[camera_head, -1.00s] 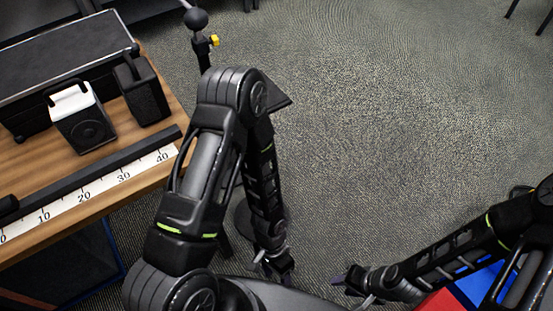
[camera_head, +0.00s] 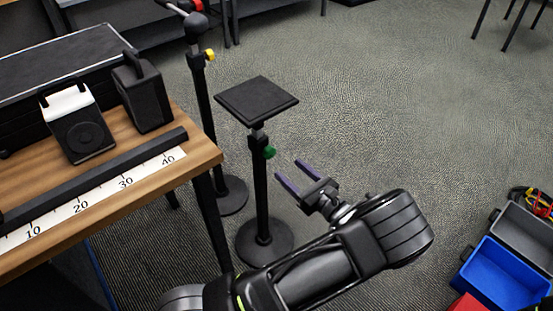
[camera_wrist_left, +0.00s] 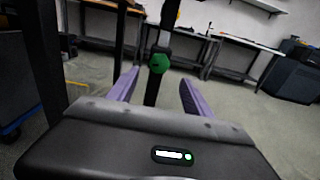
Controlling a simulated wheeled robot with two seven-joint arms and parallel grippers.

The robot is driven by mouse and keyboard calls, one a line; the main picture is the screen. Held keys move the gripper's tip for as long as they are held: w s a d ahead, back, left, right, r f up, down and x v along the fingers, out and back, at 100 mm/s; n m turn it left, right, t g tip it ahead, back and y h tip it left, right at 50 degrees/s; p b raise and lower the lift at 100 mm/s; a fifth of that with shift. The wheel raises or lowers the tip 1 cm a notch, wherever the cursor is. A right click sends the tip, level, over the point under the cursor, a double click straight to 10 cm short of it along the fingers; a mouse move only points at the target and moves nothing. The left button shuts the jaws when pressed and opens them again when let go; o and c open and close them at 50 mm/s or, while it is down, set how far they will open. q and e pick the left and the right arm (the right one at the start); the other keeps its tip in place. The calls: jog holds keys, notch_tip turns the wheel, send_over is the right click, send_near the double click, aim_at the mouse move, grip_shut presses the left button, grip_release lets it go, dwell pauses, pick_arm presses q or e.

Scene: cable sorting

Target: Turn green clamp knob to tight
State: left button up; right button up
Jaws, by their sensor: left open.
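The green clamp knob (camera_head: 270,152) sits on the upper part of a black stand's post, just below its square black top plate (camera_head: 257,99). My left gripper (camera_head: 287,173) is open and empty, a little to the right of and below the knob, with its fingers pointing toward the post. In the left wrist view the green knob (camera_wrist_left: 159,63) shows ahead, between and beyond the two purple fingers (camera_wrist_left: 155,88). The gripper does not touch it. Whether the knob is tight or loose cannot be told. My right gripper is not in view.
A second stand with a yellow knob (camera_head: 209,55) stands behind, to the left. A wooden table (camera_head: 205,152) with a ruler strip and black boxes is at left. Blue (camera_head: 500,279) and grey bins lie at lower right. Open carpet is to the right.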

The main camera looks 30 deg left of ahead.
aim_at(272, 155)
pick_arm(q)
jog(key=x, duration=0.8)
jog(key=shift+s+b, duration=0.1)
jog(key=shift+b, duration=0.2)
jog(key=shift+d, duration=0.1)
jog(key=shift+c, duration=0.6)
grip_shut()
